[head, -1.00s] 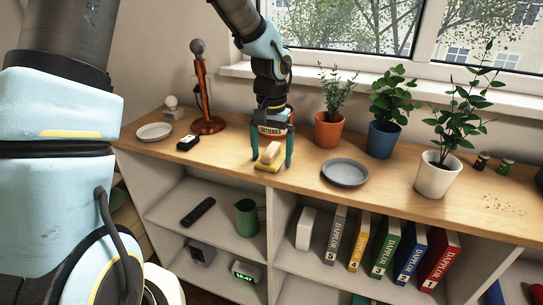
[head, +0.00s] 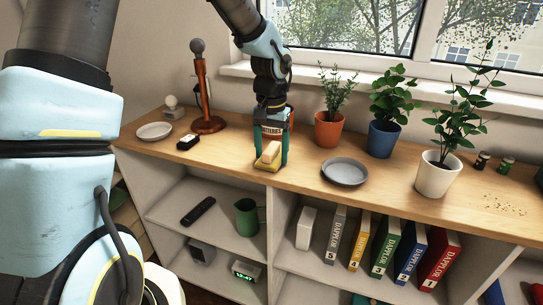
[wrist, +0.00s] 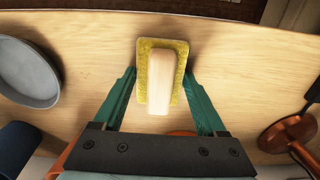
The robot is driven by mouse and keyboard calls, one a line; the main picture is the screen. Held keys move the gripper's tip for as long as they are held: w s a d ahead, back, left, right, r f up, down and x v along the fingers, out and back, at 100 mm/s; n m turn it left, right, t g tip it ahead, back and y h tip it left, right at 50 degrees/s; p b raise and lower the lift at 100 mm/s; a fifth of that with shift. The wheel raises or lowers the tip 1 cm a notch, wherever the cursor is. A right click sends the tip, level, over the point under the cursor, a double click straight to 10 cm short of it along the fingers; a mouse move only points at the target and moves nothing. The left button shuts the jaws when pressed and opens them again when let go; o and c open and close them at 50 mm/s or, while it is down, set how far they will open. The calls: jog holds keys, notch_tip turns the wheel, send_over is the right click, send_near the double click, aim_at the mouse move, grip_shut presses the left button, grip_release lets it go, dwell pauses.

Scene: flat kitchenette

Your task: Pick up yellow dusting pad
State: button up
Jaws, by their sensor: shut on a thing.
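The yellow dusting pad (head: 262,165) has a pale wooden handle on top and lies flat on the wooden shelf top near its front edge. It also shows in the wrist view (wrist: 177,85), upper middle, with the handle (wrist: 160,82) along its length. My gripper (head: 270,158) points down at the pad. In the wrist view its two green fingers (wrist: 159,92) are closed in on the pad's left and right sides and hold it between them. In the head view the fingers partly hide the pad.
The shelf top (head: 300,166) has a grey plate (head: 345,172) to the right and a white plate (head: 154,131) to the left. Potted plants (head: 328,130) stand behind by the window. A red-brown stand (head: 204,95) is left of my gripper. The shelf's front edge is close.

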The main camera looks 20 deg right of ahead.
aim_at(272, 148)
notch_tip(272, 148, up, 10)
jog(key=shift+b, duration=0.5)
